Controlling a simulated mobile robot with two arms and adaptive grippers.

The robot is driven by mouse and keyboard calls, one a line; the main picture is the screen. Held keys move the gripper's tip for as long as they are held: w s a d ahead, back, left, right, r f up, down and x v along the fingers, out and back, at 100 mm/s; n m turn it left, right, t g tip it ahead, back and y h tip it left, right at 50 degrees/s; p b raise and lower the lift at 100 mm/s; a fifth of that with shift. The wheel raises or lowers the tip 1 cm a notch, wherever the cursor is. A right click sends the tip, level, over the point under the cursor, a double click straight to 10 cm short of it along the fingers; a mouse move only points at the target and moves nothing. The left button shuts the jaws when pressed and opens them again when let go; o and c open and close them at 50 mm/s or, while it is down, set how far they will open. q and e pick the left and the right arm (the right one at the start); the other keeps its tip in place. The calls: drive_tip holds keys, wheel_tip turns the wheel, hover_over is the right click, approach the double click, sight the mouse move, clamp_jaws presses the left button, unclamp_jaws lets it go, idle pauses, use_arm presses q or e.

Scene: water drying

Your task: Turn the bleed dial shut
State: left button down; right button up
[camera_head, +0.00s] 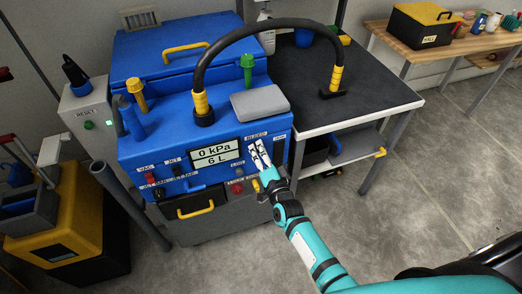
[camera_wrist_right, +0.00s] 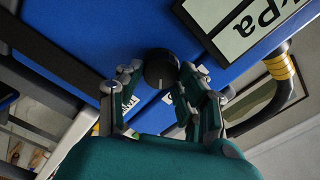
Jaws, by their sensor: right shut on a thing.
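The bleed dial is a round black knob (camera_wrist_right: 161,68) on the front of the blue machine (camera_head: 222,138). In the wrist view my right gripper (camera_wrist_right: 160,80) has one finger on each side of the knob and is shut on it. In the head view my right gripper (camera_head: 262,158) is at the right part of the front panel, under the BLEED label (camera_head: 256,136), and hides the dial there. The display (camera_head: 216,153) left of the gripper reads 0 kPa and 6 L. My left gripper is not in view.
A thick black hose (camera_head: 262,27) arches from the machine top to the dark table (camera_head: 345,90) at the right. A red knob (camera_head: 237,188) sits below the display. A green-lit RESET box (camera_head: 87,118) stands at the left. Open floor (camera_head: 420,170) lies to the right.

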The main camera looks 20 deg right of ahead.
drive_tip(key=shift+a+n+p, duration=0.15)
drive_tip(key=shift+n+p, duration=1)
drive_tip(key=shift+n, duration=3.75)
drive_tip(key=o, duration=1.1)
drive_tip(key=shift+o, duration=0.2)
drive_tip(key=s, duration=1.2)
drive_tip(key=shift+d, duration=0.2)
